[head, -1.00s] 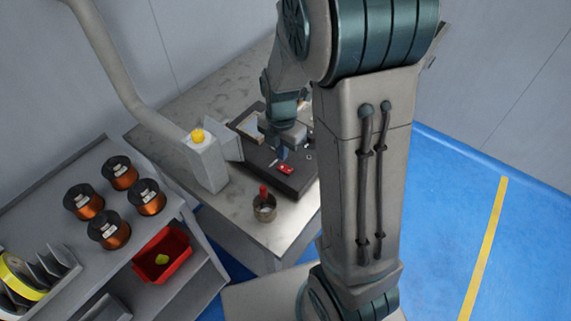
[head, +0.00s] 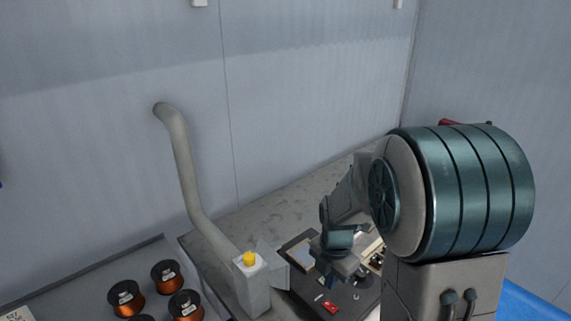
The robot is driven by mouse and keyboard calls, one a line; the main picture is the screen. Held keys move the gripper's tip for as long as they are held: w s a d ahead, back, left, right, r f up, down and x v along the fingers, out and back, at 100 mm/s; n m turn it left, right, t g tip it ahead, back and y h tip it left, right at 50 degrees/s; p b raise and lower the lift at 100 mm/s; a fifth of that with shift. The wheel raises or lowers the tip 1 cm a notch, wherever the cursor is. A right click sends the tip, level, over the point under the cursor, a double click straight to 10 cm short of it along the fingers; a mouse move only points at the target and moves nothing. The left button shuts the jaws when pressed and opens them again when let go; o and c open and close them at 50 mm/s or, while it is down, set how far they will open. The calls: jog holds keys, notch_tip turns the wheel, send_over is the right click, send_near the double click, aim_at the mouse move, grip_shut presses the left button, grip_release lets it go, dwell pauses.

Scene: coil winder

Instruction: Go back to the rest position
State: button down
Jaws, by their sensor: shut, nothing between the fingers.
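My gripper (head: 332,283) is at the end of my arm, pointing down over the dark machine base (head: 300,254) on the grey table. It is shut with nothing visible in it. A red piece (head: 330,307) lies on the dark base just below the gripper, apart from it. My own arm hides the right part of the base.
A grey post with a yellow button (head: 250,259) stands left of the base, with a thick bent pipe (head: 185,165) rising behind it. Several copper wire spools (head: 128,299) sit on a shelf at the lower left. Grey walls (head: 300,90) close off the back.

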jog(key=s+r+m+t, duration=0.3)
jog(key=s+r+m, duration=1)
jog(key=m, duration=1.2)
jog(key=shift+s, duration=0.7)
jog(key=shift+a, duration=0.15)
